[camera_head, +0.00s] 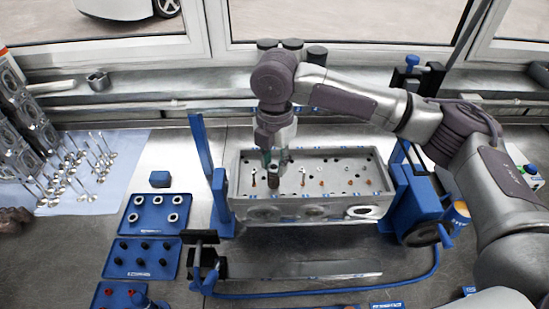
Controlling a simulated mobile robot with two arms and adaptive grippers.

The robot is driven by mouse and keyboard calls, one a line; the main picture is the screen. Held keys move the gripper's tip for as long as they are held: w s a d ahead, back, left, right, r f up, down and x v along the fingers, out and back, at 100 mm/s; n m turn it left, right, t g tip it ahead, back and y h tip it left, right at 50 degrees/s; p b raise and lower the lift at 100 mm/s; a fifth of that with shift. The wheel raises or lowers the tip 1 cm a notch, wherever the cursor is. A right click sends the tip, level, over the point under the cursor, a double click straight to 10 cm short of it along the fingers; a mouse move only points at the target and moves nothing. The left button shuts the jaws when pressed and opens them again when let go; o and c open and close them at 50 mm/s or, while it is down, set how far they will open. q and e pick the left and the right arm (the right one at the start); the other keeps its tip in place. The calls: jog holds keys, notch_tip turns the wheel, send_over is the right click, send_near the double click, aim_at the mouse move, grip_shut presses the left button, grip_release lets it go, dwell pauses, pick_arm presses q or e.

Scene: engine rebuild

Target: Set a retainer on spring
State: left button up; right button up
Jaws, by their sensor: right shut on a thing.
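A grey cylinder head (312,188) is held in a blue stand in the middle of the bench. A dark spring (273,179) stands upright on its top near the left end. My right gripper (275,160) points down over this spring and is shut on a small part, seemingly a retainer, at the spring's top. The fingers mostly hide the part, and I cannot tell whether it touches the spring. A blue tray (138,226) at left holds several pale rings with dark centres. My left gripper is not in view.
A second blue tray (112,270) holds several dark small parts; another (97,296) has reddish ones. Blue stand posts (222,205) flank the head. A blue hose (330,294) crosses the front bench.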

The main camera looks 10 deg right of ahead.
jog(key=shift+f, duration=0.3)
jog(key=o, duration=0.9)
jog(key=shift+o, duration=0.2)
